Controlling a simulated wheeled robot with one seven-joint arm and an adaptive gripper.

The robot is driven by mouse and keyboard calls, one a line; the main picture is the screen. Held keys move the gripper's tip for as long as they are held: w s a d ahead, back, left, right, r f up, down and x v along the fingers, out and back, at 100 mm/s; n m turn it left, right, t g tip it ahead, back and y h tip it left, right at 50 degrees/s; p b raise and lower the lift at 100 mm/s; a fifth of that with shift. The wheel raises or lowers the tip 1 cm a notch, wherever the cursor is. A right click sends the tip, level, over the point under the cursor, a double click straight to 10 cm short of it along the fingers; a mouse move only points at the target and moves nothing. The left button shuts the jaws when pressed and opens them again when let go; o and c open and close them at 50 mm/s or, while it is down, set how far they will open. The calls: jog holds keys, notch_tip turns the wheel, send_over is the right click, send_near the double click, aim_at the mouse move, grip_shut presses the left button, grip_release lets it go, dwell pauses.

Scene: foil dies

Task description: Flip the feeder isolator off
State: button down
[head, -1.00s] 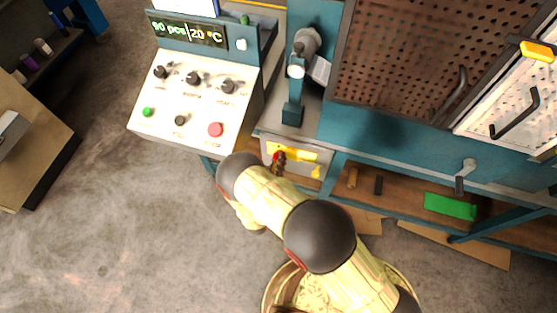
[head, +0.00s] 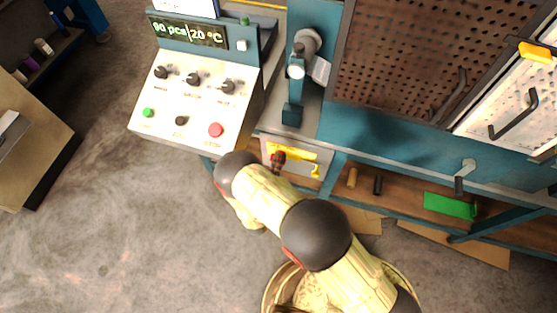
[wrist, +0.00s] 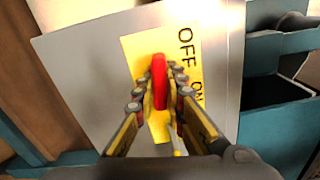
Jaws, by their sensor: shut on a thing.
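The feeder isolator is a pale grey box (head: 325,158) under the bench, with a yellow plate (wrist: 186,50) on its front. The plate reads OFF toward the top and ON lower down in the wrist view. A red lever (wrist: 159,82) stands out from the plate, beside the OFF and ON lettering. My gripper (wrist: 157,94) has its two fingers closed on either side of the lever. In the head view the lever (head: 277,157) shows as a small red and dark spot at the end of my arm, which hides part of the box. The exact lever angle is hard to tell.
A control panel (head: 190,100) with knobs and buttons stands left of the isolator. A perforated guard (head: 425,55) is at upper right. A lower shelf (head: 400,190) holds a green piece (head: 450,206).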

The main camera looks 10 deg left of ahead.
jog(key=shift+n, duration=0.9)
jog(key=c, duration=1.8)
grip_release()
jog(key=shift+c, duration=0.2)
jog(key=shift+s, duration=0.15)
jog(key=s+a, duration=0.1)
jog(key=s, duration=1)
jog(key=shift+s, duration=0.4)
